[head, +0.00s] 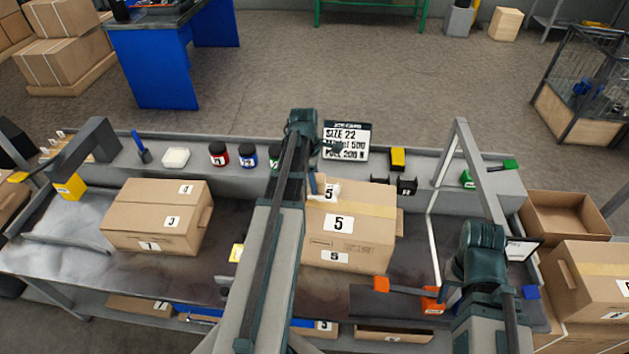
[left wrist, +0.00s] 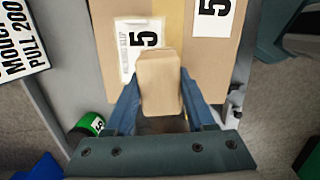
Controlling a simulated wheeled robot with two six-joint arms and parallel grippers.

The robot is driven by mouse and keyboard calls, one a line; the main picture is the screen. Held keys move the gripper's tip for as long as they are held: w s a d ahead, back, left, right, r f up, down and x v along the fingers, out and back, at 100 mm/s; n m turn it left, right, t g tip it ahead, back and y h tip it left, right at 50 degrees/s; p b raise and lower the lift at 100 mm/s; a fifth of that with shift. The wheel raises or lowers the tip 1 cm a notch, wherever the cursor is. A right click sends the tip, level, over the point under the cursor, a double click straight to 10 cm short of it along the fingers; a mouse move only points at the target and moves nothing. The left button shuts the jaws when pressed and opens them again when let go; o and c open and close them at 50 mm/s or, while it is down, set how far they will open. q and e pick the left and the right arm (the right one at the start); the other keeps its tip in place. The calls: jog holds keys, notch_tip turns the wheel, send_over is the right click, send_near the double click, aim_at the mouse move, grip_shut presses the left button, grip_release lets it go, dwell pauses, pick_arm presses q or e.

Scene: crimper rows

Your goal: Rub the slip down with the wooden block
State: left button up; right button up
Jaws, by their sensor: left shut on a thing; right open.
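The white slip (head: 327,191), marked 5, lies on the top of the middle carton (head: 370,232). In the left wrist view the slip (left wrist: 135,42) lies flat on the brown card, and the block hides its lower right part. My left gripper (head: 314,184) is shut on the wooden block (left wrist: 158,82), held between its blue fingers over the slip's near edge. I cannot tell whether block and slip touch. My right gripper (head: 450,293) is open, low at the right of the bench, mostly hidden by its own arm.
Another carton (head: 157,218) stands on the bench at the left. A sign (head: 346,142), several jars (head: 219,154) and a yellow block (head: 398,158) line the back ledge.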

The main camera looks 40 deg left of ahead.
pick_arm(q)
jog(key=shift+r+p, duration=0.75)
jog(key=shift+r, duration=0.35)
notch_tip(320, 180, up, 3)
jog(key=p, duration=0.3)
